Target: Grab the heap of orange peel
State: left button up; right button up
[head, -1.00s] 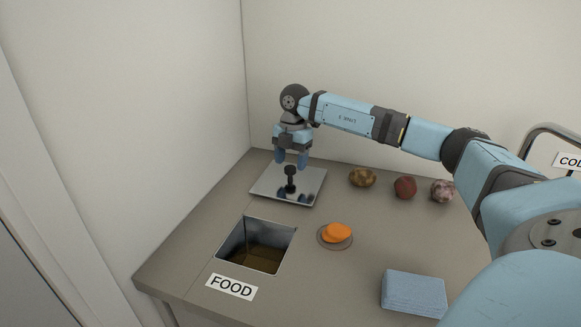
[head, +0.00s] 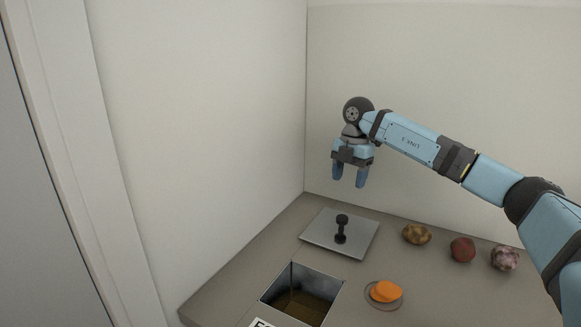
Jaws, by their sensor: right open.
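The heap of orange peel (head: 386,291) is a small bright orange mound in the head view. It lies on a thin round dish or mark (head: 397,304) on the counter, right of the square opening. My right gripper (head: 349,181) is open and empty, with its blue fingers pointing down. It hangs above the metal plate with the black knob, behind and above the peel, well apart from it. My left gripper is not in view.
A square metal plate with a black knob (head: 341,230) lies on the counter (head: 225,290). A square bin opening (head: 297,300) with brown contents is in front of it. A brown lump (head: 416,234), a reddish one (head: 462,249) and a mottled one (head: 505,258) stand at right.

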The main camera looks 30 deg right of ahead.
aim_at(385, 290)
jog(key=k+j, duration=0.25)
jog(key=k, duration=0.2)
jog(key=k+j, duration=0.25)
jog(key=k, duration=0.25)
jog(key=k+j, duration=0.2)
jog(key=k, duration=0.25)
